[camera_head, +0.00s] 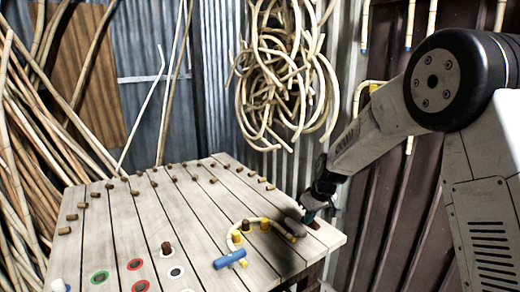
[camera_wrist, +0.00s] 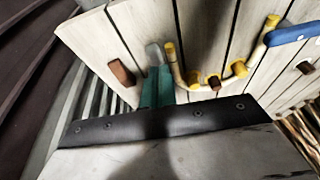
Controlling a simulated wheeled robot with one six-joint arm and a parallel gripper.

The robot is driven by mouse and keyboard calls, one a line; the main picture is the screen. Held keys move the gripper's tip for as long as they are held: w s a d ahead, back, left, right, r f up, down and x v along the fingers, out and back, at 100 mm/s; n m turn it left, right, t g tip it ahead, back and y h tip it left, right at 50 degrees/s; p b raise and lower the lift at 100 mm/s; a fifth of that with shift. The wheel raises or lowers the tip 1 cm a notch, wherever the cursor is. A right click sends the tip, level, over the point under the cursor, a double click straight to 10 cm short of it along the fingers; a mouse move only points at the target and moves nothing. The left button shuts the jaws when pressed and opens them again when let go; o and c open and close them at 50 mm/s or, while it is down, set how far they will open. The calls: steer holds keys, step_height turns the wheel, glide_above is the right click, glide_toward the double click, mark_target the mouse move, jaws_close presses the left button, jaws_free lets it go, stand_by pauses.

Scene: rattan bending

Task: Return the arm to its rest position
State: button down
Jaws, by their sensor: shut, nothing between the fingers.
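My arm reaches in from the right in the head view. My gripper (camera_head: 309,214) is shut and empty over the right end of the slatted wooden table (camera_head: 130,215). Its teal fingers with a grey tip also show in the wrist view (camera_wrist: 157,72). They are beside the yellow end of a bent rattan strip (camera_wrist: 178,72), and I cannot tell whether they touch it. In the head view the strip (camera_head: 231,238) curves past brown and yellow pegs, with a blue handle (camera_head: 230,259) at its near left.
Several brown pegs (camera_head: 166,248) stand on the table, with coloured rings (camera_head: 99,277) at the front left. A brown block (camera_wrist: 122,73) is left of the fingers. Rattan coils (camera_head: 285,75) hang on the back wall; long poles (camera_head: 40,120) lean at left.

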steer(key=s+d+r+m, duration=0.2)
steer(key=s+r, duration=0.4)
steer(key=s, duration=0.8)
steer(key=s+d+r+m+h, duration=0.1)
steer(key=s+d+r, duration=0.4)
steer(key=s, duration=1)
steer(key=s+d+r+m+g+h, duration=0.1)
steer(key=s+d+r+m, duration=0.2)
steer(key=s+r, duration=0.4)
steer(key=shift+s+d+r, duration=0.25)
steer(key=shift+s+r, duration=0.1)
steer(key=shift+s, duration=3.9)
